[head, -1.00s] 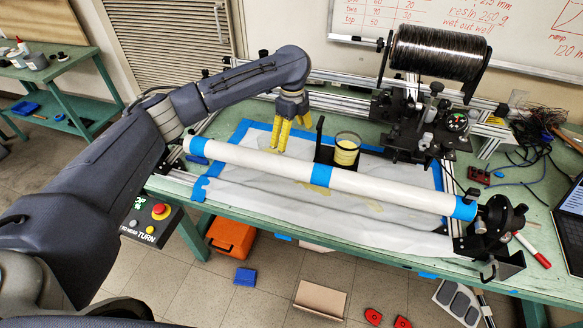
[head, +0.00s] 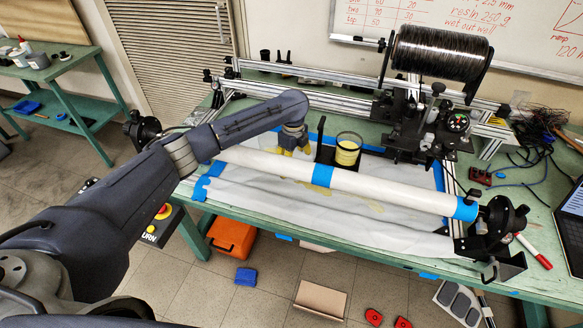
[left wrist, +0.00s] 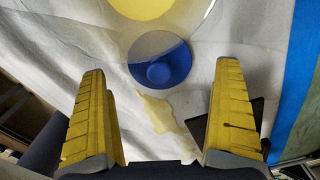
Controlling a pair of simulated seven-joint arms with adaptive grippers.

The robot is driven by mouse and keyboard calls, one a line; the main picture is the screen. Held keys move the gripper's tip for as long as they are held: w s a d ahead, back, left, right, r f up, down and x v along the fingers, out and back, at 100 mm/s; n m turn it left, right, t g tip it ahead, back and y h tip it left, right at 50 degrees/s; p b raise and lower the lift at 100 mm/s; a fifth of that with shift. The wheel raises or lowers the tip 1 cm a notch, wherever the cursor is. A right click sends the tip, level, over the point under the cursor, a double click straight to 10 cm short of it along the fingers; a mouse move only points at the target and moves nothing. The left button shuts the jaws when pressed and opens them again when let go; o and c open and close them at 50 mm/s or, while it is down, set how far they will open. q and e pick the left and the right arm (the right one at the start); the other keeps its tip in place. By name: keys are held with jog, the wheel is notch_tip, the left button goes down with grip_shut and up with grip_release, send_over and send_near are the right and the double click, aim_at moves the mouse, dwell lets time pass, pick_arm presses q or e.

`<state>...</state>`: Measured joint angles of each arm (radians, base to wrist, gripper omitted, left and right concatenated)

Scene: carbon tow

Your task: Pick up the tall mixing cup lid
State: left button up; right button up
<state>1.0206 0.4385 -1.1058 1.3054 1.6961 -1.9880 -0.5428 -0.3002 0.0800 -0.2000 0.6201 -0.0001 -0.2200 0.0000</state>
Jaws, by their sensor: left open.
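A round blue lid with a raised central knob (left wrist: 160,65) lies on the white sheet in the left wrist view. It sits ahead of and between my left gripper's fingertips (left wrist: 161,72), which are spread wide with nothing between them. In the head view my left gripper (head: 291,149) points down behind the white tube, with only part of its yellow fingers showing. I cannot make out the lid in the head view. A clear cup with yellow contents (head: 346,153) stands to the right of the gripper. In the wrist view its yellow contents (left wrist: 150,6) show at the top edge.
The long white tube with blue tape (head: 375,188) crosses in front of the gripper. A black upright bracket (head: 320,138) stands between gripper and cup. The black tow spool (head: 440,52) and its carriage are at the back right. Amber stains (left wrist: 160,112) mark the sheet.

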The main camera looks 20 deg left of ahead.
pick_arm(q)
jog(key=shift+f, duration=1.2)
jog(key=shift+c, duration=0.6)
jog(key=c, duration=0.7)
jog(key=shift+c, duration=0.4)
jog(key=shift+r, duration=0.1)
notch_tip(320, 180, up, 18)
jog(key=w+a+f+n, duration=0.1)
jog(key=w+a+n, duration=0.15)
jog(key=a, duration=0.55)
jog(key=shift+w+a+f, duration=0.1)
jog(key=shift+a+f, duration=0.05)
jog(key=shift+f, duration=1.5)
jog(key=shift+a+f, duration=0.1)
jog(key=shift+f, duration=1.5)
